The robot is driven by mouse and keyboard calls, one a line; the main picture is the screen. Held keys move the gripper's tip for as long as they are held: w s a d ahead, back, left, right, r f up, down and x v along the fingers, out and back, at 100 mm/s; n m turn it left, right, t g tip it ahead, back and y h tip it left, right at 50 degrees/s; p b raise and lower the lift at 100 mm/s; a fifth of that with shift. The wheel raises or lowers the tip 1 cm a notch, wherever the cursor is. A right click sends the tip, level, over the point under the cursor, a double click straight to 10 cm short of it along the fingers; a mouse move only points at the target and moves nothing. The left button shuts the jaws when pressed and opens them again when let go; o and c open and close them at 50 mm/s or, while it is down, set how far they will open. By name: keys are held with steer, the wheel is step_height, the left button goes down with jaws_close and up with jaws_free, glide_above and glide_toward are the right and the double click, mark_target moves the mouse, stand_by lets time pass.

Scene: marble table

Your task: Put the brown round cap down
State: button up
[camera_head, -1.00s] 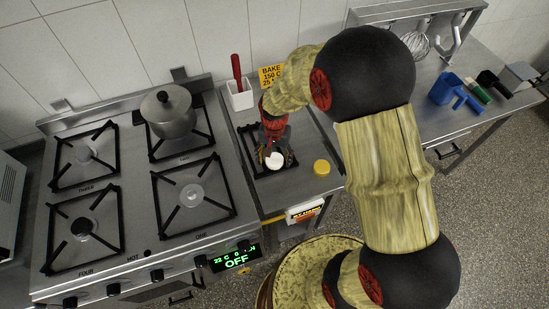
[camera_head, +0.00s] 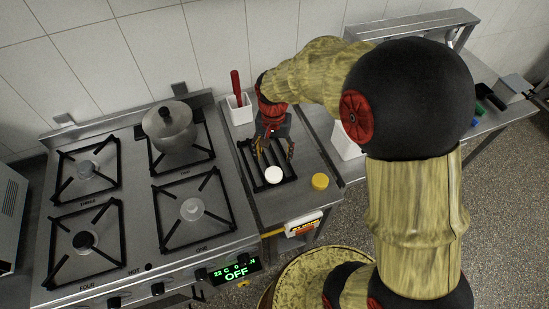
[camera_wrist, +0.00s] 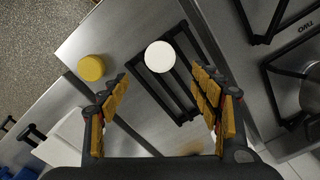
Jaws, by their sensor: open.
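I see no clearly brown round cap in these views. A white round piece (camera_head: 273,175) sits on a black slatted rack (camera_head: 250,172) on the steel counter; it also shows in the wrist view (camera_wrist: 160,56). A yellow round cap (camera_head: 320,181) lies on bare counter to the right of the rack; it also shows in the wrist view (camera_wrist: 91,67). My gripper (camera_head: 274,153) is open and empty, above the rack and just behind the white piece. Its fingers are spread wide in the wrist view (camera_wrist: 160,105). A blurred brownish patch near the gripper's base there is unclear.
The stove (camera_head: 140,255) with several burner grates is at the left, with a lidded pot (camera_head: 169,128) on a back burner. A white holder (camera_head: 239,110) with a red-handled tool stands behind the rack. Bare counter surrounds the yellow cap.

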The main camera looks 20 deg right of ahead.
steer(key=s+r+n+t, duration=0.15)
steer(key=s+r, duration=0.25)
steer(key=r, duration=0.4)
steer(key=s+r+n+t, duration=0.1)
steer(key=s+r+n, duration=0.1)
steer(key=s+r, duration=0.35)
steer(key=s+r+n+t, duration=0.3)
steer(key=s+r, duration=0.4)
steer(key=s, duration=0.2)
steer(key=shift+r, duration=0.35)
steer(key=shift+d, duration=0.1)
step_height(320, 180, down, 4)
steer(key=b, duration=0.4)
